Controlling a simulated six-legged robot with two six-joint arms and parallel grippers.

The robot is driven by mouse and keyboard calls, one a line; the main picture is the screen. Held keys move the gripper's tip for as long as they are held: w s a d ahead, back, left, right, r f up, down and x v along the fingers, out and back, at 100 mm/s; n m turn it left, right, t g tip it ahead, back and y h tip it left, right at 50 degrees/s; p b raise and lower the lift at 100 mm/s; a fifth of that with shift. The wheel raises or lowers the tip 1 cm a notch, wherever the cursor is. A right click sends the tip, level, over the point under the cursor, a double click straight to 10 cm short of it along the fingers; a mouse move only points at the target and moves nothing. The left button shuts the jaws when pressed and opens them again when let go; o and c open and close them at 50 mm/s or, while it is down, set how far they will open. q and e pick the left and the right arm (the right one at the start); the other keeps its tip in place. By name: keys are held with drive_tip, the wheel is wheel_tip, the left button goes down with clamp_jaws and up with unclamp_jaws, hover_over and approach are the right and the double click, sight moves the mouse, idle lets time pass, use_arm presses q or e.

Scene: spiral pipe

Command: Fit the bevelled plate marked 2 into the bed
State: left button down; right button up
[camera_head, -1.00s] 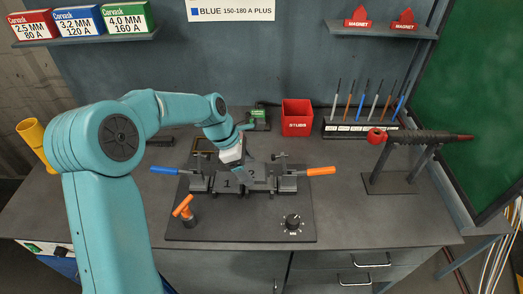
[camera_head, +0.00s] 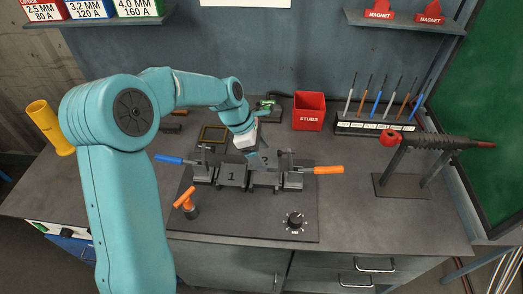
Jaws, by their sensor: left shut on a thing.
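The bed (camera_head: 243,211) is a dark fixture base on the bench, with clamps at its left and right. The dark plate marked 1 (camera_head: 231,177) sits in its left half. My left gripper (camera_head: 254,158) reaches down over the middle of the bed from behind and is shut on the dark plate marked 2 (camera_head: 267,160). That plate is right of and slightly behind plate 1. The fingers and clamp hide part of it, and I cannot tell whether it touches the bed. My right gripper is not in view.
A blue handle (camera_head: 169,159) and an orange handle (camera_head: 328,170) stick out from the clamps. An orange T-handle (camera_head: 184,198) and a knob (camera_head: 295,220) stand in front. A red stubs box (camera_head: 309,111), rod rack (camera_head: 375,126) and torch stand (camera_head: 402,186) are behind and right.

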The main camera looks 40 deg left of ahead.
use_arm(q)
drive_tip(key=shift+s+d+f+b, duration=0.15)
drive_tip(key=shift+s+f+b, duration=0.05)
drive_tip(key=shift+s+b, duration=0.2)
drive_tip(key=shift+f, duration=0.35)
drive_tip(key=f+b, duration=0.2)
drive_tip(key=f, duration=0.1)
drive_tip(key=shift+w, duration=0.3)
drive_tip(key=shift+s+f+b, duration=0.2)
drive_tip(key=shift+f+b, duration=0.2)
drive_tip(key=shift+w+f, duration=0.2)
drive_tip(key=shift+f, duration=0.15)
drive_tip(key=shift+s+r, duration=0.15)
drive_tip(key=shift+s, duration=0.05)
drive_tip(key=shift+w, duration=0.1)
